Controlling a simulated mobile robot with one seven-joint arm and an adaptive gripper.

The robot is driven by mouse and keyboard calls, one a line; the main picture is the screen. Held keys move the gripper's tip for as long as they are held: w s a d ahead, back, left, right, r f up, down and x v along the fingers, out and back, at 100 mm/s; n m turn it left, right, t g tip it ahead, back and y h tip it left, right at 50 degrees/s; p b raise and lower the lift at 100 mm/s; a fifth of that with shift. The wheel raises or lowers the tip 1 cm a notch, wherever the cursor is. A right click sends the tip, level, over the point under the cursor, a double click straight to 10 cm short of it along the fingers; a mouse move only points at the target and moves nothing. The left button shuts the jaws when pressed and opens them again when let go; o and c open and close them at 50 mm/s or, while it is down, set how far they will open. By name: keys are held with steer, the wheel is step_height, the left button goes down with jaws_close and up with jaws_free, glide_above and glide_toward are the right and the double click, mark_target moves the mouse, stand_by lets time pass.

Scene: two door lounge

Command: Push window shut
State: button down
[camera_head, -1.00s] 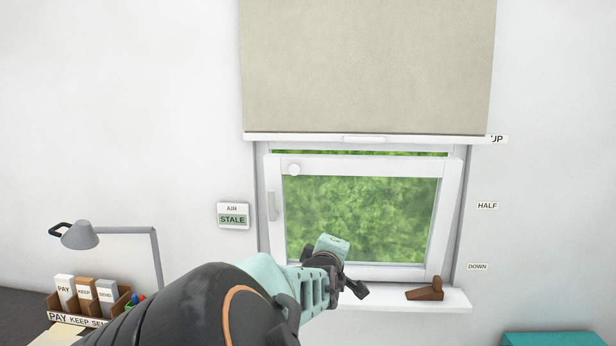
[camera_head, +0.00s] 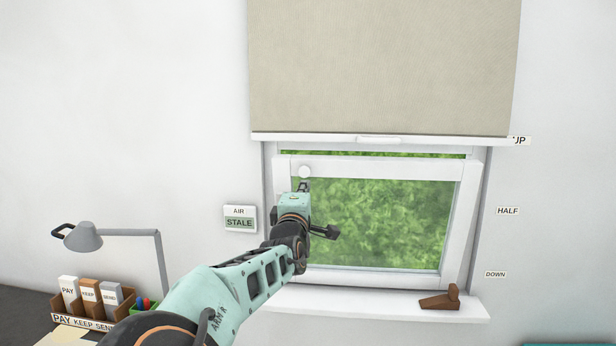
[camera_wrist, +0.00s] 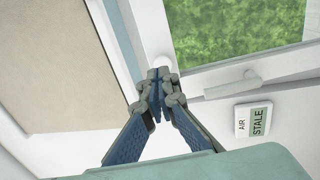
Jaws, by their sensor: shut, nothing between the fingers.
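The window sash (camera_head: 385,168) is a white frame around a pane with green foliage behind. A strip of green shows above its top rail, so it stands ajar, its top edge apart from the outer frame.
A beige blind (camera_head: 385,70) hangs above the window. A brown wedge (camera_head: 440,298) lies on the sill (camera_head: 370,306). An air sign (camera_head: 240,218) reading STALE is on the wall at left. A desk lamp (camera_head: 83,238) and file box (camera_head: 90,312) stand lower left.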

steer(key=w+r+p, duration=0.1)
steer(key=w+p, duration=0.1)
steer(key=w, duration=0.5)
steer(key=shift+d, duration=0.15)
